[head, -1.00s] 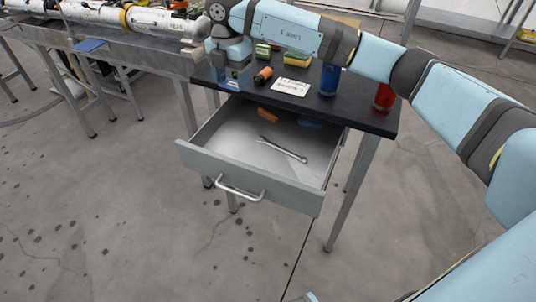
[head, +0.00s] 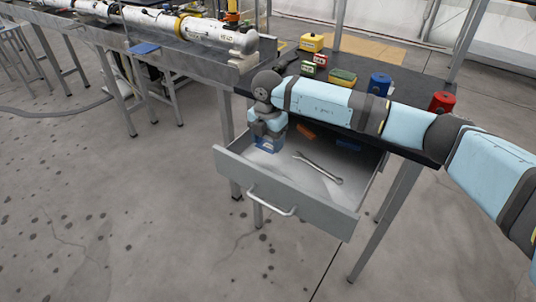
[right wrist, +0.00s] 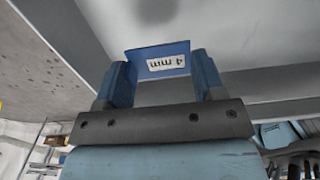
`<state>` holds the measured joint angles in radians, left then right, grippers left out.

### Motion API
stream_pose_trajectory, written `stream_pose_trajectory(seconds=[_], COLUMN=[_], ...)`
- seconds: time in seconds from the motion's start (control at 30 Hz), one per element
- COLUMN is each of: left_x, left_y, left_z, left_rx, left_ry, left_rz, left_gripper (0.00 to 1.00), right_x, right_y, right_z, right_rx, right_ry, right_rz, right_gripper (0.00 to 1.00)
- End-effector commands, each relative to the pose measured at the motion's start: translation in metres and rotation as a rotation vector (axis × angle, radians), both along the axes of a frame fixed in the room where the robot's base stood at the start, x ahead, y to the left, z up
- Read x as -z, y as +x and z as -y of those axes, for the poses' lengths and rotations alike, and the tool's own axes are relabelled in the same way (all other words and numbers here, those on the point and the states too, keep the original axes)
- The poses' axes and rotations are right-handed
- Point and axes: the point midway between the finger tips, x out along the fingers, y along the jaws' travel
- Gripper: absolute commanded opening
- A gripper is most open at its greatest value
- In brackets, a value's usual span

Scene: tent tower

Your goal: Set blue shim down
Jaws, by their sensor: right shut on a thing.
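The blue shim (right wrist: 160,58) shows in the right wrist view as a bent blue plate with a white "4 mm" label. It sits between the two blue fingers of my right gripper (right wrist: 158,78), which is shut on it. In the head view my right gripper (head: 267,144) points down into the left part of the open drawer (head: 285,190). I cannot tell whether the shim touches the drawer floor. My left gripper is not in view.
The drawer holds a wrench (head: 317,168), an orange piece (head: 305,131) and a blue piece (head: 348,144). The dark tabletop (head: 410,97) above holds a blue can (head: 379,84) and a red can (head: 442,102). A blue plate (head: 143,48) lies on the left bench.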

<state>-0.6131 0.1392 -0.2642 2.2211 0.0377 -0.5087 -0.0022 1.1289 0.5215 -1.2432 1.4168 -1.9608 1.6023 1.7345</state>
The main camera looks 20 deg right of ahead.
Motion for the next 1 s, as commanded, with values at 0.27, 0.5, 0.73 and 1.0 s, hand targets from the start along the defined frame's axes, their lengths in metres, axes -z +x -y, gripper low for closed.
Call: stream_pose_trajectory(seconds=[0.27, 0.5, 0.73, 1.0], left_x=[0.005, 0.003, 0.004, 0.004], left_y=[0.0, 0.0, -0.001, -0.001], left_z=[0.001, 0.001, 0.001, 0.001], left_rx=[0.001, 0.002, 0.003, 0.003], left_ry=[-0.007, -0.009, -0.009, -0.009], left_rz=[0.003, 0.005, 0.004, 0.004], left_gripper=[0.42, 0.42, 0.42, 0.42], right_x=[0.047, 0.052, 0.055, 0.055], right_y=[-0.001, 0.0, 0.0, 0.0], right_z=[0.0, 0.0, 0.0, 0.0], right_rx=[0.0, 0.0, 0.0, 0.0], right_ry=[-0.001, 0.0, -0.001, -0.001], right_rz=[-0.003, 0.0, -0.001, -0.001], right_gripper=[0.4, 0.4, 0.7, 0.88])
